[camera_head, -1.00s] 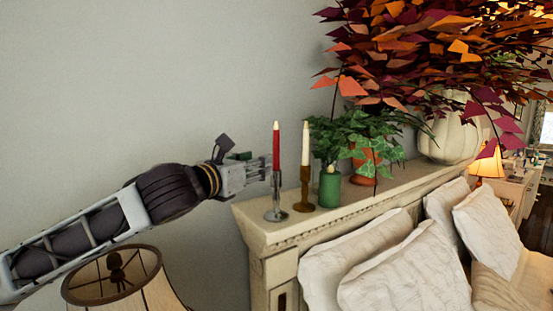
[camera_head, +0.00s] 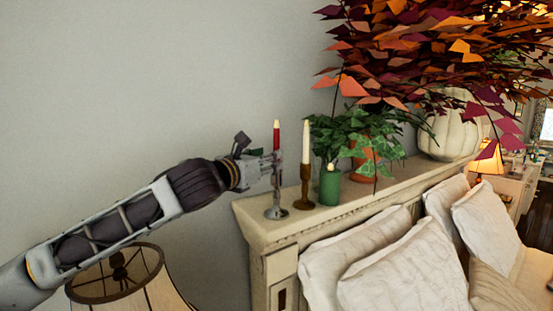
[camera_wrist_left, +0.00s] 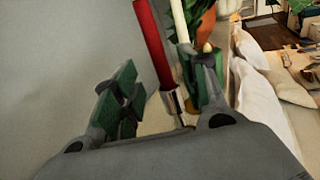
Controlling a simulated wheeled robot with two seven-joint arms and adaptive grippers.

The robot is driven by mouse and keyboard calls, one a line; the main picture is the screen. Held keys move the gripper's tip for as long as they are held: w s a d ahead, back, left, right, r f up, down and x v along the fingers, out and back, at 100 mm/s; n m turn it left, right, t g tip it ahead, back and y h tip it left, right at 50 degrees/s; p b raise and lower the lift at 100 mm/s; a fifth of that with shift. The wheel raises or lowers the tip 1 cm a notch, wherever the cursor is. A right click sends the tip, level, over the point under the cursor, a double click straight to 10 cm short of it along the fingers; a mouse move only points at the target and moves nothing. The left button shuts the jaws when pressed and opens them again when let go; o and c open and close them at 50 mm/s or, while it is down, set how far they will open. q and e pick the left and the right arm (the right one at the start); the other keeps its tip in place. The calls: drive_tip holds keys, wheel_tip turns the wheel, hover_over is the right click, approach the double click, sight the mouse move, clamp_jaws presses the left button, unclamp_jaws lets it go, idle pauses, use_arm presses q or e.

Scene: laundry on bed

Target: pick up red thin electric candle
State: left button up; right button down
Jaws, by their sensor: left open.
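The red thin electric candle (camera_head: 277,134) stands upright in a silver holder (camera_head: 276,205) at the near left end of the headboard shelf. My left gripper (camera_head: 272,170) is at the candle's lower part and hides some of it in the head view. In the left wrist view the red candle (camera_wrist_left: 154,42) rises between the open fingers of my left gripper (camera_wrist_left: 165,92), nearer the right finger. I cannot tell whether a finger touches it. My right gripper is not in view.
A white candle (camera_head: 306,143) in a brown holder (camera_head: 304,190) stands close right of the red one. A green candle (camera_head: 330,187), ivy in an orange pot and a white pumpkin vase (camera_head: 450,132) follow along the shelf (camera_head: 350,207). A lampshade (camera_head: 118,272) is below my arm.

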use_arm(q)
drive_tip(key=shift+p+x, duration=1)
drive_tip(key=shift+x, duration=1.6)
clamp_jaws()
